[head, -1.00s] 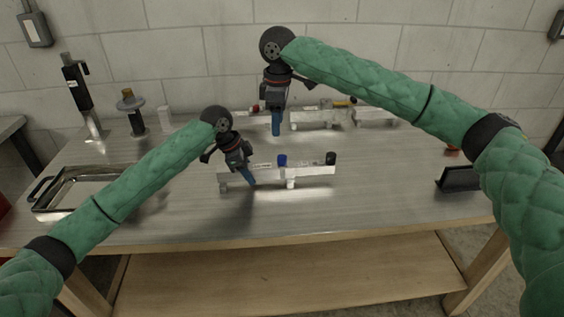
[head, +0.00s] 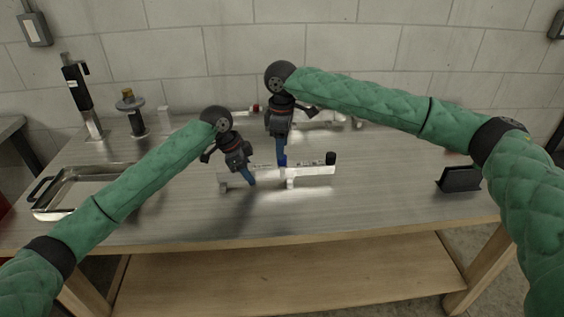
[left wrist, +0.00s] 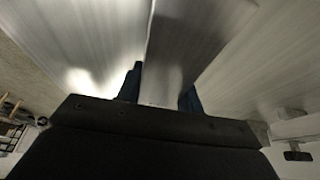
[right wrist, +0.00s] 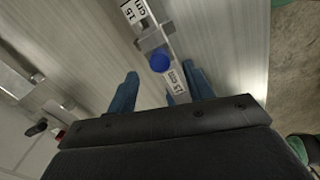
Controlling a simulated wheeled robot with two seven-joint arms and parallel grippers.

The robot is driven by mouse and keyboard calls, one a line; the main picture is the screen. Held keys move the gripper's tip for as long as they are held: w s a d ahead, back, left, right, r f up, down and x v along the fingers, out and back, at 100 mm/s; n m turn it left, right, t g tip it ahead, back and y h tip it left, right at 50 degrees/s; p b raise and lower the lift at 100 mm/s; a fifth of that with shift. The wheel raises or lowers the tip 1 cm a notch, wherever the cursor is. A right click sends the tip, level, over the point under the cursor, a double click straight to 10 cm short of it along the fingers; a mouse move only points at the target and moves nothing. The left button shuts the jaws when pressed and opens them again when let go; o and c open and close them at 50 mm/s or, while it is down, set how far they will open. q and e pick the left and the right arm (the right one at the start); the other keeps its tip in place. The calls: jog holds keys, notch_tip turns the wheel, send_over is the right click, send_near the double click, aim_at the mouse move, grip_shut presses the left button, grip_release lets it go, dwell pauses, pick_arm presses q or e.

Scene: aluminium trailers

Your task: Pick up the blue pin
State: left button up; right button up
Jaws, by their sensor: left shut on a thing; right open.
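The blue pin (head: 283,161) stands on top of the near aluminium trailer (head: 312,171). In the head view the blue fingers of my right gripper (head: 281,150) partly hide it. In the right wrist view the round blue pin head (right wrist: 160,61) shows just beyond the fingertips and roughly between them. That gripper (right wrist: 160,85) is open and empty, above the trailer. My left gripper (head: 249,178) is shut on the left part of the trailer. In the left wrist view the trailer's metal bar (left wrist: 180,50) lies between its fingers (left wrist: 160,90).
The near trailer has a black cylinder (head: 331,158) at its right end. Other trailer parts (head: 318,116) stand at the back. A metal tray (head: 75,205) lies at left, and a black stand (head: 459,179) at right. The table's front (head: 320,215) is clear.

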notch_tip(320, 180, down, 4)
jog(key=shift+r, duration=0.25)
jog(key=shift+c, duration=0.2)
jog(key=c, duration=1)
notch_tip(320, 180, up, 10)
pick_arm(q)
jog(key=o, duration=1.2)
